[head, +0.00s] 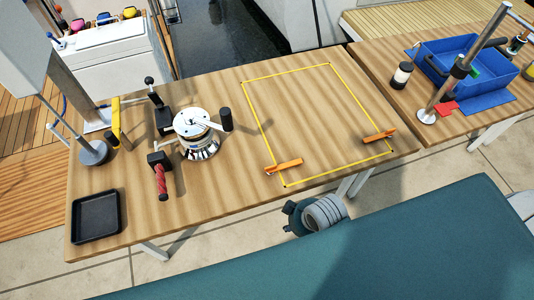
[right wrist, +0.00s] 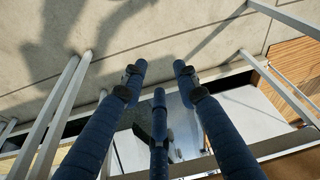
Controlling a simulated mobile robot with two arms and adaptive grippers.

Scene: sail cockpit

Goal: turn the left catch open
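A yellow outlined rectangle (head: 262,130) lies on the wooden table in the head view. A second orange catch (head: 379,136) sits at the near right corner. Both lie slightly slanted. My right gripper (right wrist: 158,78) has dark blue fingers; they are spread apart with nothing between them. It is pointed at pale floor and table legs, away from the catches. My left gripper is in neither view.
A winch (head: 197,133) with a black-knobbed handle stands left of the rectangle. A black tray (head: 96,216) lies at the table's near left. A blue bin (head: 465,62) stands on the right-hand table. The wood inside the rectangle is clear.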

